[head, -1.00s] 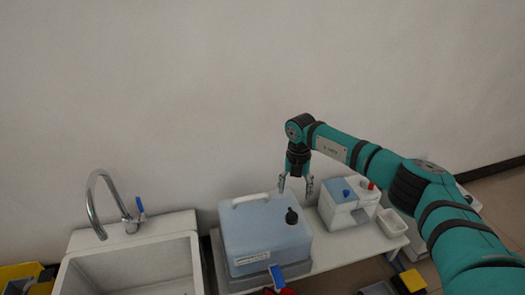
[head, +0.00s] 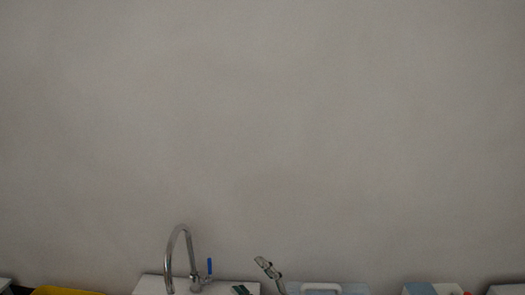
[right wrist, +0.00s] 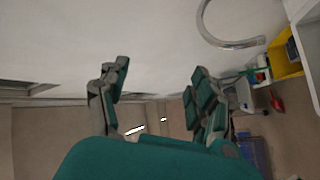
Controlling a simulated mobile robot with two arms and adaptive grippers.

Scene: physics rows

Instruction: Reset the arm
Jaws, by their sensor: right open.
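My right gripper (head: 254,279) shows only by its fingers at the bottom edge of the head view, between the faucet and the blue container. In the right wrist view the gripper (right wrist: 158,78) has its two fingers spread wide apart. Nothing is between them but wall and floor behind. The rest of my right arm is out of the head view. My left gripper is in neither view.
A chrome faucet (head: 170,262) with a blue lever stands on the white sink (head: 150,285). The blue container's white handle (head: 322,287) and a white-and-blue box (head: 420,289) show right of it. A yellow bin (head: 65,291) is at lower left. The wall above is bare.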

